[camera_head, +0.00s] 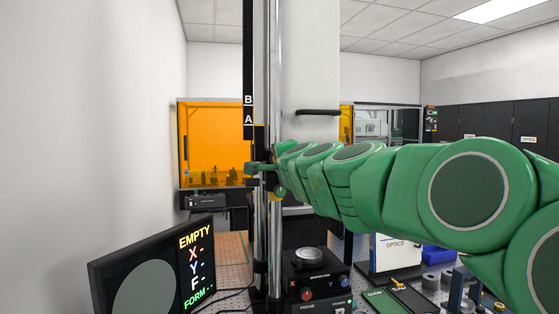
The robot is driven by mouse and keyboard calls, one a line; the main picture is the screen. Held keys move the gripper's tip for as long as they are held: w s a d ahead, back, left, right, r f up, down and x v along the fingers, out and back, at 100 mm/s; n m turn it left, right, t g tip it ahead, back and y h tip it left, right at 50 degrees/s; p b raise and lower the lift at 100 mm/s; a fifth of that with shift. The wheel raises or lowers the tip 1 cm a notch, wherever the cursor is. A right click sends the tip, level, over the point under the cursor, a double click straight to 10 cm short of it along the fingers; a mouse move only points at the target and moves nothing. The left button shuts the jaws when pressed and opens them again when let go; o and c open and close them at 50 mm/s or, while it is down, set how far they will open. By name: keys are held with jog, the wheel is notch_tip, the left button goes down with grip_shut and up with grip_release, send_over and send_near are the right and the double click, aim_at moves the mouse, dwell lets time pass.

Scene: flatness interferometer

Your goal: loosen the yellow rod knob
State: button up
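A tall chrome rod (274,90) stands upright beside a black column (248,60) marked B and A. A small yellowish round part (281,191) shows low at the rod, just below my wrist; it may be the yellow rod knob, but it is too small to be sure. My green arm reaches in from the right, and my gripper (262,168) is at the rod, by a dark clamp or carriage. The fingers are small and partly hidden by the rod and my wrist. I cannot tell whether they are open, shut or touching the knob.
A monitor (150,275) reading EMPTY stands at lower left. A black control box (315,272) with red and blue knobs sits at the rod's foot. An orange-windowed enclosure (215,145) is behind. An OPTICS box (393,255) and small parts crowd the bench at right.

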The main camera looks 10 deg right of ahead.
jog(key=shift+d, duration=0.1)
jog(key=o, duration=1.1)
jog(key=shift+c, duration=0.2)
jog(key=shift+s, duration=0.15)
jog(key=s, duration=0.7)
jog(key=shift+s, duration=0.25)
